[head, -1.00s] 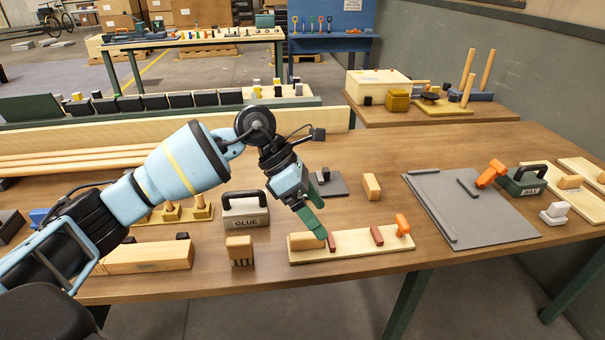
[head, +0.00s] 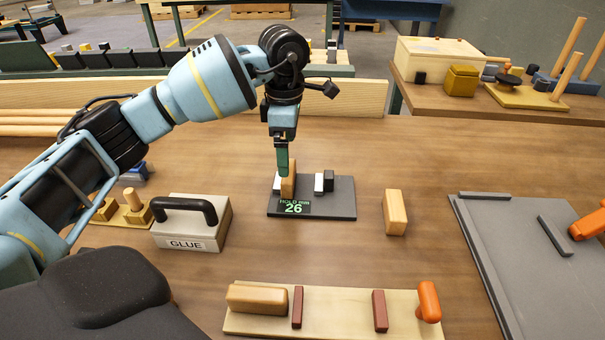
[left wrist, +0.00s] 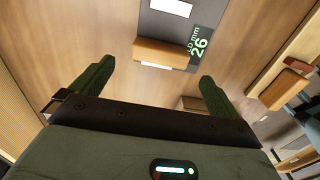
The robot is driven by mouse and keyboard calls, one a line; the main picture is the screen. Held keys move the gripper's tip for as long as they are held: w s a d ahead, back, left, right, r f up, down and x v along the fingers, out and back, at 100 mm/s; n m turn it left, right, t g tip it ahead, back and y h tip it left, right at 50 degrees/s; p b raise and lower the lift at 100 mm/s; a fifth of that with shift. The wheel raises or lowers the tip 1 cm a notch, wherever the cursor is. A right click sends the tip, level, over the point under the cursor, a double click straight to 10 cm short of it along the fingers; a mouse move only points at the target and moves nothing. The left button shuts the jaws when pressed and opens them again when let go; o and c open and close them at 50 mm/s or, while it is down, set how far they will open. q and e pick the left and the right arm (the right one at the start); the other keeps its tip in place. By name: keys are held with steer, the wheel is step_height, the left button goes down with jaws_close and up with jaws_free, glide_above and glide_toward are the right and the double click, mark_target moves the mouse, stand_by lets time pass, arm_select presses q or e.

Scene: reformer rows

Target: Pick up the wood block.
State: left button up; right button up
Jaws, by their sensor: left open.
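A wood block (head: 289,184) stands on a dark grey plate (head: 335,205) with white jaws and a display reading 26 mm. The block is beside the left white jaw. My left gripper (head: 282,168) points down at the block in the head view and hides part of it. In the left wrist view, the gripper (left wrist: 157,72) is open, its green fingers wide apart, with the block (left wrist: 172,52) ahead between their lines. I cannot tell whether a finger touches it. A second wood block (head: 395,212) stands to the right of the plate. My right gripper is not in view.
A light board (head: 340,305) in front holds another wood block (head: 257,299), two dark red strips and an orange piece (head: 429,302). A GLUE box (head: 193,222) stands left of the plate. A grey panel (head: 500,240) lies at right. Table around the plate is mostly clear.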

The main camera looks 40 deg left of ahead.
arm_select(q)
steer(key=shift+s+r, duration=0.1)
steer(key=shift+s, duration=0.2)
steer(key=shift+a+f, duration=0.2)
steer(key=shift+f, duration=3.7)
steer(key=shift+w, duration=0.2)
steer(key=c, duration=1)
steer(key=shift+r, duration=0.1)
